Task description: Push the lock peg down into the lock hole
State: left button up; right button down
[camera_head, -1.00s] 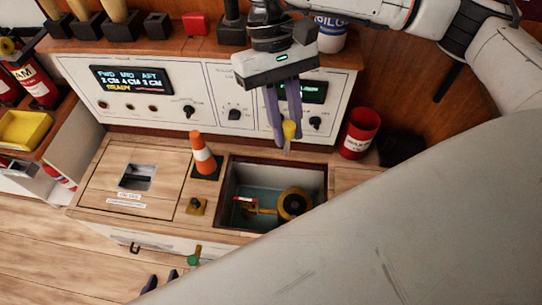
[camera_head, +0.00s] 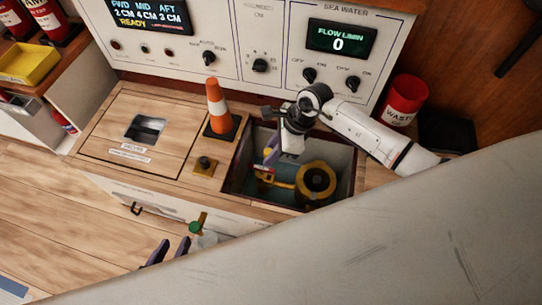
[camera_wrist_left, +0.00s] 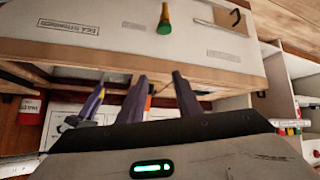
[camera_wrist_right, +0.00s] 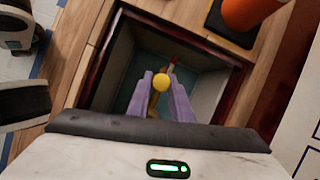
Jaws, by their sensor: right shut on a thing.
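The lock peg, with a round yellow head (camera_wrist_right: 160,82), is held between the purple fingers of my right gripper (camera_wrist_right: 160,95) in the right wrist view. In the head view my right gripper (camera_head: 271,155) points down into the open well (camera_head: 233,183); the peg is hidden there. A yellow fitting with a round dark-centred part (camera_head: 316,180) lies in the well, close to the gripper. I cannot make out the lock hole or whether the peg touches it. My left gripper (camera_head: 168,251) is open and empty, low in front of the cabinet; its fingers (camera_wrist_left: 160,95) stand apart.
An orange cone (camera_head: 218,108) stands beside the well's left edge. A small black knob on a yellow plate (camera_head: 205,166) is left of the well. A green-handled valve (camera_head: 197,226) sits at the cabinet front. A red waste bin (camera_head: 404,100) stands behind right.

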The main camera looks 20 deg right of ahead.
dwell(0.4)
